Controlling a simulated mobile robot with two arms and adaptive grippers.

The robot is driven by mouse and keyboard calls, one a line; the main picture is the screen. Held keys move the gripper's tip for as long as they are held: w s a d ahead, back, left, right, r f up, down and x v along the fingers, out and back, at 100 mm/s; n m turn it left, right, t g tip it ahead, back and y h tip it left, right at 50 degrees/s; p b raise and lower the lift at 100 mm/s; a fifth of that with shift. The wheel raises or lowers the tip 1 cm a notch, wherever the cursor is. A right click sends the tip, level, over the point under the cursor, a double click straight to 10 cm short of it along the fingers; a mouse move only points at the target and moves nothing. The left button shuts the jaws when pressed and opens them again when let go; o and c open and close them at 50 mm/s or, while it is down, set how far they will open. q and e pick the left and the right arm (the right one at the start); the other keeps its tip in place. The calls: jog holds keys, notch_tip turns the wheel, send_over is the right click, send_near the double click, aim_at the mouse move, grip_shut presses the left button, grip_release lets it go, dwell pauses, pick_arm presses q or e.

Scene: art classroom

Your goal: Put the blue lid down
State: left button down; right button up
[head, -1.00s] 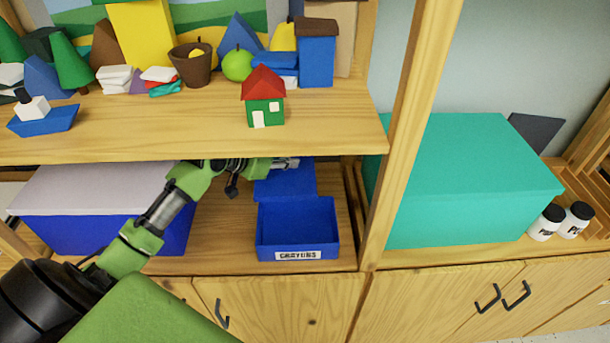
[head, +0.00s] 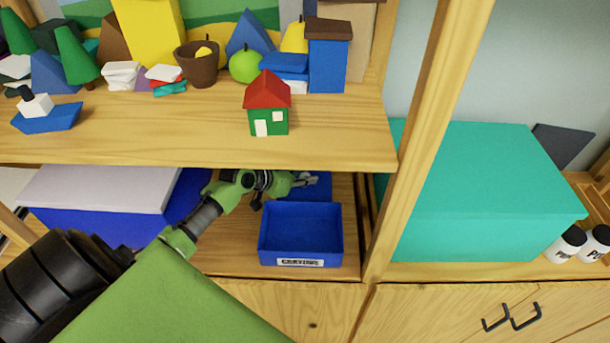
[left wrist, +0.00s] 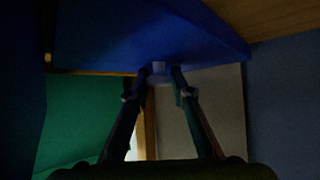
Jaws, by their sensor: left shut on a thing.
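The blue lid (head: 321,189) is behind the open blue crayon box (head: 301,262) on the lower shelf, partly hidden by the box and my gripper. My left gripper (head: 304,180) reaches in from the left above the back of the box. In the left wrist view the lid (left wrist: 140,35) fills the top, and my left gripper's fingers (left wrist: 158,82) close on a small pale knob on it. I cannot tell whether the lid touches the shelf. My right gripper is not in view.
The upper shelf (head: 190,150) hangs over my left arm, with a toy house (head: 268,115) near its edge. A large blue box with a pale top (head: 95,190) stands left. A wooden post (head: 410,150) and a teal box (head: 480,190) stand right.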

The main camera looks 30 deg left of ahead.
pick_arm(q)
jog(key=shift+f, duration=0.15)
jog(key=c, duration=1.8)
grip_release()
jog(key=shift+o, duration=0.2)
jog(key=shift+r, duration=0.25)
jog(key=shift+s+a, duration=0.1)
jog(key=shift+s, duration=0.2)
jog(key=b+v, duration=0.1)
jog(key=v, duration=1)
jog(key=shift+s+r, duration=0.1)
jog(key=shift+s, duration=0.15)
